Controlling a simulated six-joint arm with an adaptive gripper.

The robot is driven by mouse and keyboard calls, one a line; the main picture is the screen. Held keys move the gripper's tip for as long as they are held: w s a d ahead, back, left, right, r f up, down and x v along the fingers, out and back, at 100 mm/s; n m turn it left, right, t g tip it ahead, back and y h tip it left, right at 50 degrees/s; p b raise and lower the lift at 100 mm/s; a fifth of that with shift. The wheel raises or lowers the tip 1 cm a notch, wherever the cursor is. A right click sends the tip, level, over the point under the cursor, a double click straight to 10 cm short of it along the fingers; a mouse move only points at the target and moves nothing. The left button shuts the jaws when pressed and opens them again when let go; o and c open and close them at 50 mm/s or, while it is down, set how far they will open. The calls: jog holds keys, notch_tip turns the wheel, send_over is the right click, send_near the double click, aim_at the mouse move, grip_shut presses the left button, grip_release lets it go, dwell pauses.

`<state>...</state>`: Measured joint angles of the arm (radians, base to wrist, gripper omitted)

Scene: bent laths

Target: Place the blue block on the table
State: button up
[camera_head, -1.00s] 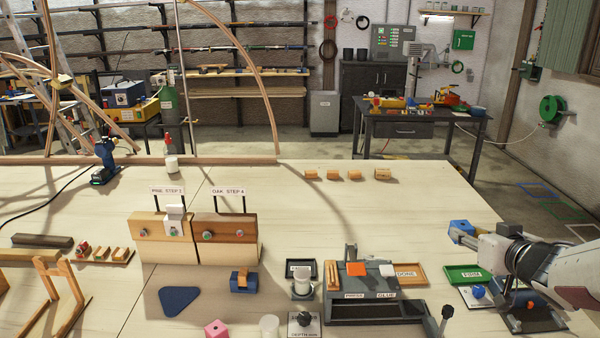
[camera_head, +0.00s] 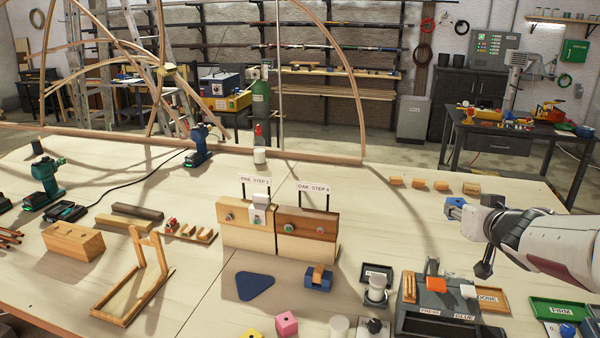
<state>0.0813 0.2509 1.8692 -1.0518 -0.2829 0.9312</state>
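The blue block (camera_head: 455,202) is at the tip of my gripper (camera_head: 462,210), at the right of the head view. The gripper appears shut on it, though the fingers are small and partly hidden. The block is held above the pale wooden table (camera_head: 400,225), behind the press and glue station. A blue triangular plate (camera_head: 255,286) lies flat on the table. A blue holder (camera_head: 318,282) with a wooden piece in it stands to the right of the plate.
Several small wooden blocks (camera_head: 419,185) stand in a row near the far edge. The press and glue station (camera_head: 435,305) and a green tray (camera_head: 560,309) are at the front right. Labelled wooden stands (camera_head: 249,231) rise mid-table. Bare tabletop lies between the stands and my gripper.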

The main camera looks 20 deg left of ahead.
jog(key=s+a+f+n+g+y, duration=0.1)
jog(key=a+y, duration=0.1)
jog(key=a, duration=1.5)
jog(key=s+a+n+y, duration=0.1)
jog(key=s+a+n, duration=0.1)
jog(key=a, duration=1.5)
jog(key=s+a+f+n+g+y, duration=0.1)
jog(key=s+a+f+n+y, duration=0.1)
jog(key=s+a, duration=1)
jog(key=s+a+f+n+g+y, duration=0.2)
jog(key=s+a, duration=0.7)
jog(key=a, duration=0.7)
notch_tip(320, 180, down, 11)
jog(key=shift+w+d+f, duration=0.15)
jog(key=shift+w+f, duration=0.05)
jog(key=shift+f, duration=3.1)
jog(key=shift+f, duration=1.85)
